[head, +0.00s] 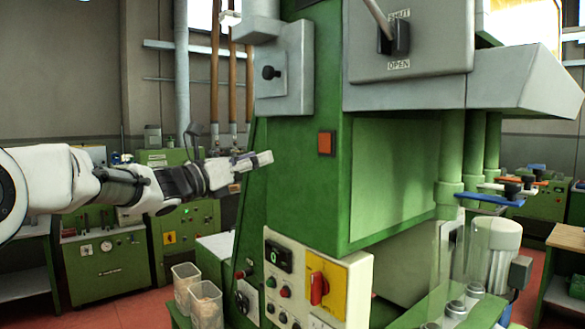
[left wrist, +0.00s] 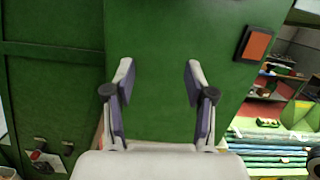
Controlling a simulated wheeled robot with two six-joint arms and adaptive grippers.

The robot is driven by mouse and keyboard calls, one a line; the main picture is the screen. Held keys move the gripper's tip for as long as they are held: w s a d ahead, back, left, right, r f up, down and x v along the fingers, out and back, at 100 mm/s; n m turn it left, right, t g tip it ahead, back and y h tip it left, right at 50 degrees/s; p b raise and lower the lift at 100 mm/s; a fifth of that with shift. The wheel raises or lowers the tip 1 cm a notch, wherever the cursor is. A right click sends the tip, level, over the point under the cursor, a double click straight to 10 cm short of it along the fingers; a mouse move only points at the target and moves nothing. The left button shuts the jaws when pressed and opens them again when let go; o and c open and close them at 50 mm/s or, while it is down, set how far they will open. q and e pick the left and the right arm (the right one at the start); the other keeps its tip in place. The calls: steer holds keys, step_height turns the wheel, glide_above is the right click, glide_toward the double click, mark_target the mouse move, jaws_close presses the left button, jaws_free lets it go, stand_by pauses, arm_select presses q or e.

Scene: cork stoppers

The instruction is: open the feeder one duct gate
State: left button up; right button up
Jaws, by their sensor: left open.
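A grey housing (head: 425,60) at the top of the green machine carries a lever marked SHUT above and OPEN below. Its black pivot (head: 396,38) sits between the labels. The pale lever rod (head: 377,14) slants up and left from the pivot, and its upper end is cut off by the frame. No label naming feeder one is readable. My left gripper (head: 260,160) is in front of the green machine, well below and left of the lever. In the left wrist view its two fingers (left wrist: 158,82) are apart with nothing between them. My right gripper is not in view.
A grey box with a black knob (head: 270,73) is on the machine's upper left. An orange-red square (head: 326,143) is on the green column. Below is a control panel with a red switch (head: 317,288). Clear bins (head: 206,305) stand at lower left. Blue-handled parts (head: 490,198) are right.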

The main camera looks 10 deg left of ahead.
arm_select(q)
steer(key=m+t+h, duration=0.2)
glide_toward(266, 74)
steer(key=r, duration=0.2)
steer(key=shift+n+g, duration=0.3)
steer(key=p+x, duration=0.3)
steer(key=x, duration=0.2)
steer(key=f+p+x, duration=0.1)
steer(key=p+x, duration=0.1)
steer(key=x, duration=0.1)
steer(key=shift+w+p, duration=0.3)
steer(key=shift+w, duration=0.3)
steer(key=shift+w+d, duration=0.1)
steer(key=shift+d, duration=0.2)
steer(key=shift+s+a+r, duration=0.1)
steer(key=shift+s+a, duration=0.05)
steer(key=shift+s, duration=0.15)
steer(key=shift+c, duration=0.3)
steer(key=shift+w, duration=0.15)
jaws_close()
